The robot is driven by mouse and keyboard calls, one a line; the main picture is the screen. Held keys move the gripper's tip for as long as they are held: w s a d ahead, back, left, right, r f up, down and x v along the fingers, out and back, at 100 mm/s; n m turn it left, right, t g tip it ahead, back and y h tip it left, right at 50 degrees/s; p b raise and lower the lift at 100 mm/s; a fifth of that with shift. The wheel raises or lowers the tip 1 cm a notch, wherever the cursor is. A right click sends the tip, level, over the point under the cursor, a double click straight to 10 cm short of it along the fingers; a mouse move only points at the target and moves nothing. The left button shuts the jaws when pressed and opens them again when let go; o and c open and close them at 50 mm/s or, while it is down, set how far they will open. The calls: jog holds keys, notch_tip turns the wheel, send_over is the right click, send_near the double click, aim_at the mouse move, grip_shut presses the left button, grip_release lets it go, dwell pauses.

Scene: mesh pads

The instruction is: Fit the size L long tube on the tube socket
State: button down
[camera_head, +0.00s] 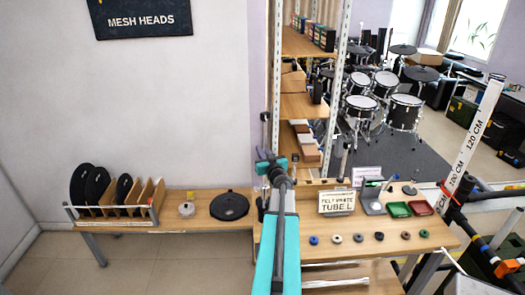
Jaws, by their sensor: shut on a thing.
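My teal and grey arm reaches up from the bottom middle in the head view, and my gripper (270,163) is at its far end, by the left end of the right-hand bench. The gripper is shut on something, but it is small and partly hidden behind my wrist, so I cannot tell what. A thin upright rod (265,130) shows just above the gripper; I cannot tell whether it is held. A sign (337,202) on the bench reads "TUBE L" on its lower line. I cannot surely pick out the tube socket.
Several small round pieces (359,238) line the right-hand bench's front. A green tray (398,209) and a red tray (420,207) lie behind them. A black round pad (229,206) lies left of my arm. A rack (115,203) holds black discs. A shelf (303,104) stands behind.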

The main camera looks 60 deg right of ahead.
jog(key=shift+f+b, duration=1.3)
jog(key=shift+f, duration=1.4)
jog(key=c, duration=1.6)
grip_release()
jog(key=shift+c, duration=0.2)
notch_tip(320, 180, up, 10)
jog(key=p, duration=0.4)
jog(key=shift+r+p, duration=0.25)
jog(key=shift+p, duration=0.15)
